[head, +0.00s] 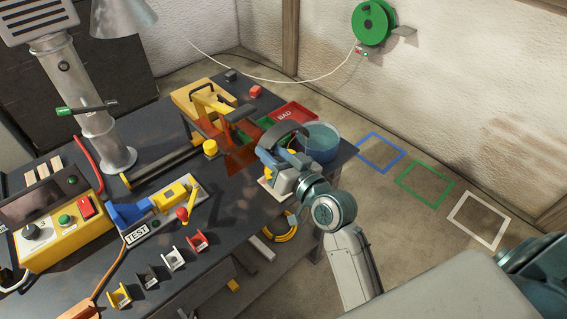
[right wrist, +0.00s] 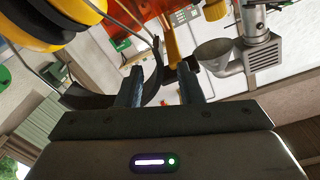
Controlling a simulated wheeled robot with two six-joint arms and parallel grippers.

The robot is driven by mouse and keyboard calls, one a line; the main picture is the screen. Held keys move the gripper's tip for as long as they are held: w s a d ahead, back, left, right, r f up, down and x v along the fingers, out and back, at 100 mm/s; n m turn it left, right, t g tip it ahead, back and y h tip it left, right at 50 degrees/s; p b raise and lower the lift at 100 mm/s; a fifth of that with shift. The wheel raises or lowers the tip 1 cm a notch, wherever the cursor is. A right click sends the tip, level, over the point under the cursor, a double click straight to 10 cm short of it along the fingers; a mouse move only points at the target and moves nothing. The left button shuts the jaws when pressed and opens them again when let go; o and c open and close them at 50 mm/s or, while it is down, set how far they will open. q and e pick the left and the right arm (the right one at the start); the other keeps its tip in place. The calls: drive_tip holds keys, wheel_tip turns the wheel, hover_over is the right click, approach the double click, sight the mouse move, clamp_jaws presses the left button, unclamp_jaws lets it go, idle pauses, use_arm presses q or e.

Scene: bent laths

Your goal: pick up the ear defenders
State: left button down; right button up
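The ear defenders have a dark curved headband (head: 288,133) and yellow-and-black cups; they are at the right end of the dark workbench, partly hidden by my right gripper. In the right wrist view a yellow cup (right wrist: 50,22) fills the upper left, and the dark band curves down behind and between the fingers. My right gripper (right wrist: 161,88) has its two fingers apart, with part of the band seen in the gap; I cannot tell whether they touch it. In the head view the right gripper (head: 280,160) is right at the ear defenders. My left gripper is not in view.
A blue round tub (head: 320,146) stands close behind the gripper, beside a red tray (head: 292,113) marked BAD. A yellow press-like tool (head: 205,100) and a yellow control box (head: 62,235) stand on the bench. Floor squares, blue, green and white, lie to the right.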

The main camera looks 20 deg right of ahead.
sight(260, 142)
drive_tip(key=p+x, duration=0.1)
drive_tip(key=x, duration=0.2)
drive_tip(key=shift+w, duration=0.4)
drive_tip(key=shift+w+a+f, duration=0.1)
drive_tip(key=shift+w+a, duration=0.1)
drive_tip(key=shift+w, duration=0.3)
drive_tip(key=shift+s, duration=0.1)
clamp_jaws()
